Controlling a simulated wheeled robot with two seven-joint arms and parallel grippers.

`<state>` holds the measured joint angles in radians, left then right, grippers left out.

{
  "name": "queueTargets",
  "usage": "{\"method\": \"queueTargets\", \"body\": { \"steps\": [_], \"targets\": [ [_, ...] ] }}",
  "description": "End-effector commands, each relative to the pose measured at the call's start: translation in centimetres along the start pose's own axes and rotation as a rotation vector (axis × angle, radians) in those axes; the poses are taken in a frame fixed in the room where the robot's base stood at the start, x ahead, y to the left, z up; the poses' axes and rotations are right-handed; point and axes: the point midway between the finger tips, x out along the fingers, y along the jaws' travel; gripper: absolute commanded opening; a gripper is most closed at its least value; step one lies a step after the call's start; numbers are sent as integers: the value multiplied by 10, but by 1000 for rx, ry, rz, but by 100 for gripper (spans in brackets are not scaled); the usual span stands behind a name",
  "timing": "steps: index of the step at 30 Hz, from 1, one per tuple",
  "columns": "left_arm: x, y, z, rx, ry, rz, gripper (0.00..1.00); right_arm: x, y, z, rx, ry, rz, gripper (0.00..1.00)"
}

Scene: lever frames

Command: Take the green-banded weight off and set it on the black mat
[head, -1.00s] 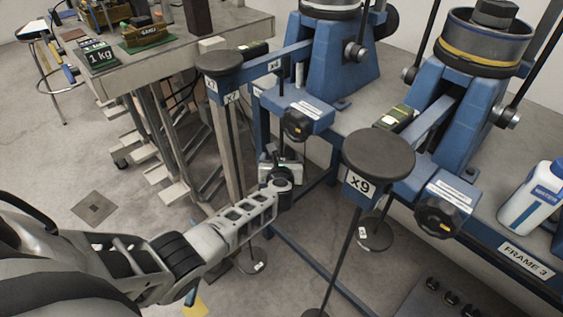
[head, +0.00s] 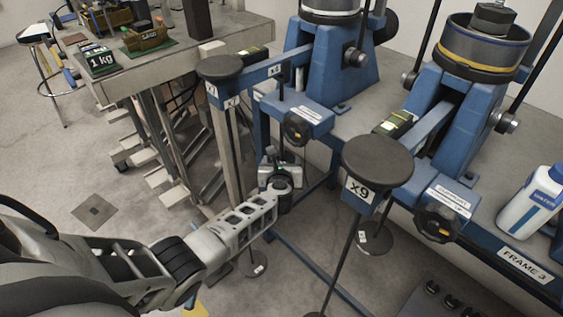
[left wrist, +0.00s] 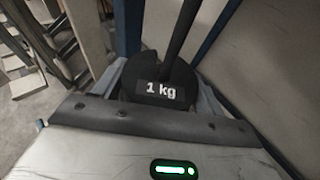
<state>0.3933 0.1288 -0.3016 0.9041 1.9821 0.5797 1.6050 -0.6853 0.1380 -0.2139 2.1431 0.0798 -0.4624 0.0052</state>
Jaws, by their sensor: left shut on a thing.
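My left gripper (head: 281,174) is in the middle of the head view, beside the hanging rod below the middle blue frame. It is shut on a dark round weight (left wrist: 161,78) labelled "1 kg", which shows between the fingers in the left wrist view. A dark rod (left wrist: 182,30) rises at the weight's slot; I cannot tell whether it is still inside the slot. No green band shows on the weight in the wrist view. A dark mat-like surface (head: 412,302) with several black knobs on it shows at the bottom right. My right gripper is not in view.
A round-topped lever end marked x9 (head: 377,162) and its rod stand right of my gripper. Another round lever end (head: 219,68) is at the upper left. A water bottle (head: 532,204) stands at the right.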

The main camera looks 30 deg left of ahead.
Motion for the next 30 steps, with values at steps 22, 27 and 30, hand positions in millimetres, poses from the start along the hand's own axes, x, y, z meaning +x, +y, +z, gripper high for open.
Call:
{"method": "queueTargets", "body": {
  "steps": [22,27,30],
  "targets": [
    [-9,-2,6,-2,-9,-4,25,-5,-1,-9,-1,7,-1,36],
    [-16,-2,3,-2,-9,-4,25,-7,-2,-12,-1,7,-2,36],
    [-20,-2,2,-2,-10,-4,25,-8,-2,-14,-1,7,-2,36]
  ]
}}
